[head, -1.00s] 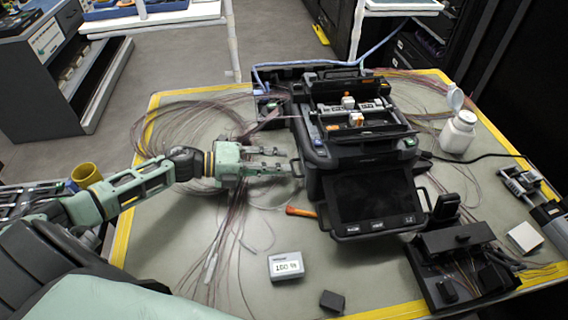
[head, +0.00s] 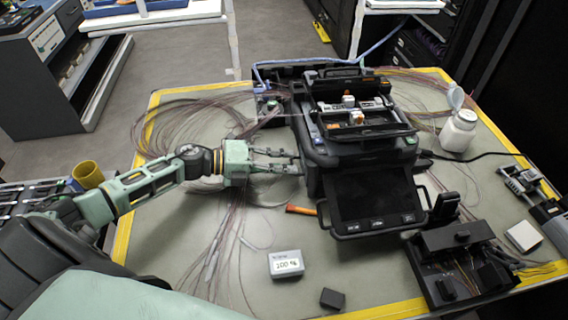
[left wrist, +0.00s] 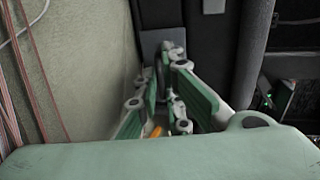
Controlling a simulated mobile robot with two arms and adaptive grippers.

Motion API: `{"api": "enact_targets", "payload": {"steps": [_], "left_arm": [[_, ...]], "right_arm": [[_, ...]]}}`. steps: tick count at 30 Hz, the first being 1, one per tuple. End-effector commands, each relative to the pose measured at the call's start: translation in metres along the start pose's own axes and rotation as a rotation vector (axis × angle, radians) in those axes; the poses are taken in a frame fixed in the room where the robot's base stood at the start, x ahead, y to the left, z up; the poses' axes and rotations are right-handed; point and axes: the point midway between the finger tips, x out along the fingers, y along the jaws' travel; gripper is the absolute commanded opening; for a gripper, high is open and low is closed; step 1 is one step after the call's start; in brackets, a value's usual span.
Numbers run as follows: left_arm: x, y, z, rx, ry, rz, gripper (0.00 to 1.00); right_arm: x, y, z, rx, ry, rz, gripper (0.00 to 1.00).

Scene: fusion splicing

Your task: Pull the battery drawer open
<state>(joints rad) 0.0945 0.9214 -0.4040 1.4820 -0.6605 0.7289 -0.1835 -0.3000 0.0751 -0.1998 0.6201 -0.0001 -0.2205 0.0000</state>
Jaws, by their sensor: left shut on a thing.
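The black fusion splicer (head: 320,150) stands in the middle of the mat, its screen tilted toward me. My left gripper (head: 292,161) reaches in from the left, level with the splicer's left side. In the left wrist view its green fingers (left wrist: 170,85) are shut on the small dark drawer handle (left wrist: 163,62), which they largely hide. The battery drawer's face is on that side, mostly hidden by the fingers; I cannot tell how far out it stands. A grey battery block marked 100 % (head: 286,264) lies on the mat in front. My right gripper is not in view.
Loose fibres (head: 190,125) lie around my left arm. An orange-handled tool (head: 300,210) lies left of the screen. A small black block (head: 332,298), a black tool holder (head: 462,262) and a white bottle (head: 459,132) stand around the splicer.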

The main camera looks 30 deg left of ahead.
Motion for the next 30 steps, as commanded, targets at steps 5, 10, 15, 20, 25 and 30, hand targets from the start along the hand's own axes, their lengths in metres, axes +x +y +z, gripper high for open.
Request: {"api": "enact_targets", "payload": {"steps": [5,10,15,20,25,30], "left_arm": [[0.000,0.001,0.000,0.004,0.000,0.003,0.00],[-0.003,0.003,0.000,0.004,0.000,0.005,0.00],[-0.032,0.013,0.000,0.001,-0.001,0.011,0.00],[-0.067,0.019,-0.001,0.001,0.000,0.012,0.00],[-0.086,0.022,-0.001,0.005,0.000,0.009,0.00],[-0.089,0.023,-0.001,0.006,0.001,0.007,0.00]], "right_arm": [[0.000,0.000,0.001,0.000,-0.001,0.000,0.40],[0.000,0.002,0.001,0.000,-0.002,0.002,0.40],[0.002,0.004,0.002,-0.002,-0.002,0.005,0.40],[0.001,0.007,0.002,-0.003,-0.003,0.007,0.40],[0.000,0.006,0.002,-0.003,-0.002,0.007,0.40],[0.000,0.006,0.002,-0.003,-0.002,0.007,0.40]]}}
